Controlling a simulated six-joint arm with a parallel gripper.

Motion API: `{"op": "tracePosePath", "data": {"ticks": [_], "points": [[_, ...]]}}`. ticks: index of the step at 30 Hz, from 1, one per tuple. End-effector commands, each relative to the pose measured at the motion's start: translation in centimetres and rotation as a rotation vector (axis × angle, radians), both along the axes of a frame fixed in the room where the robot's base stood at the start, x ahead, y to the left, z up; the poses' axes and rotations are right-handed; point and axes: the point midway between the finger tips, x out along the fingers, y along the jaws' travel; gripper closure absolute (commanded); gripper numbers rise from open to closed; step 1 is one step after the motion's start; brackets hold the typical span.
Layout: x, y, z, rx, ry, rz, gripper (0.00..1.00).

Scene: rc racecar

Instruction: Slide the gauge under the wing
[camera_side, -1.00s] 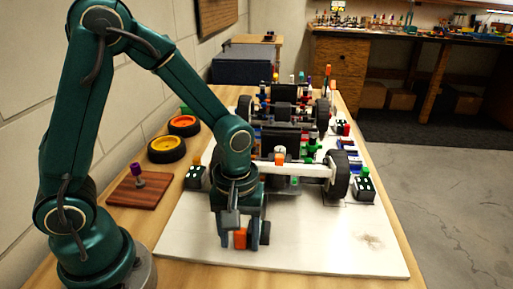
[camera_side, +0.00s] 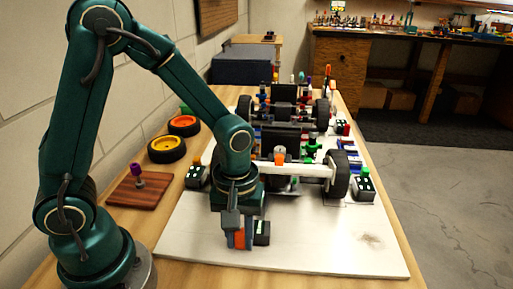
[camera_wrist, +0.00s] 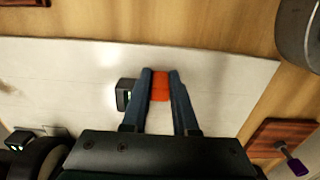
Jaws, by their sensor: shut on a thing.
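The gauge shows as an orange block (camera_side: 239,240) and a small black box with a green display (camera_side: 262,232) just to its right, low over or on the white board. In the wrist view the orange block (camera_wrist: 160,87) sits between my fingertips, and the black box (camera_wrist: 125,94) is left of them. My gripper (camera_side: 238,243) points down and is shut on the orange part; it also shows in the wrist view (camera_wrist: 160,80). The racecar (camera_side: 298,168) stands farther back, with a white bar across its near end. I cannot tell which part is the wing.
Black scale boxes with green displays stand at the wheels, one left (camera_side: 197,176) and one right (camera_side: 364,187). Two wheels with yellow (camera_side: 166,146) and orange rims (camera_side: 184,123) lie left. A wooden block with a purple-handled tool (camera_side: 138,183) is nearer. The white board (camera_side: 320,247) is clear in front.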

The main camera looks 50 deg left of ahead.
Motion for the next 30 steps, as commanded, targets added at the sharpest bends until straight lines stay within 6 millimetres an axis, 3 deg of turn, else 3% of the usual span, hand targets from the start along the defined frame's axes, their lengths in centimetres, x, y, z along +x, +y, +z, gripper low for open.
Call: {"op": "tracePosePath", "data": {"ticks": [22,30], "points": [[-0.1,-0.1,0.1,0.001,0.001,-0.001,1.0],[-2.1,-2.2,0.1,0.0,0.0,-0.005,1.0]]}}
